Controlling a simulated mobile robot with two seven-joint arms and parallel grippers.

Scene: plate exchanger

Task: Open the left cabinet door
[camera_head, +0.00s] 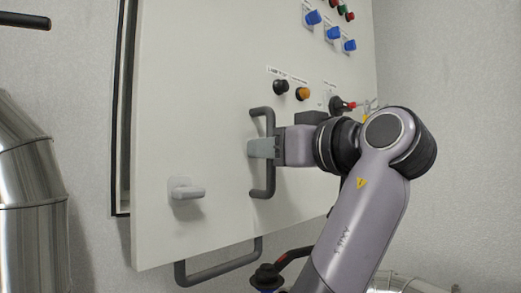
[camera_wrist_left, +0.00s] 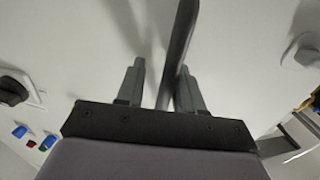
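The cabinet door (camera_head: 200,90) is a large white panel that fills the middle of the head view. Its left edge stands a little off the black-edged frame (camera_head: 122,130), with a narrow gap between. A dark grey upright bar handle (camera_head: 268,185) is on the door; it also shows in the left wrist view (camera_wrist_left: 180,40). My left gripper (camera_head: 262,148) is at the handle's middle. In the wrist view its fingers (camera_wrist_left: 160,88) stand apart on either side of the bar. The bar is close to the right finger, with a gap to the left one. My right gripper is not in view.
A light grey latch knob (camera_head: 186,190) is on the door's lower left. Blue knobs (camera_head: 333,33) and other buttons sit at upper right. A grey bar (camera_head: 215,268) shows below the door. Shiny metal pipes (camera_head: 30,170) stand at the left.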

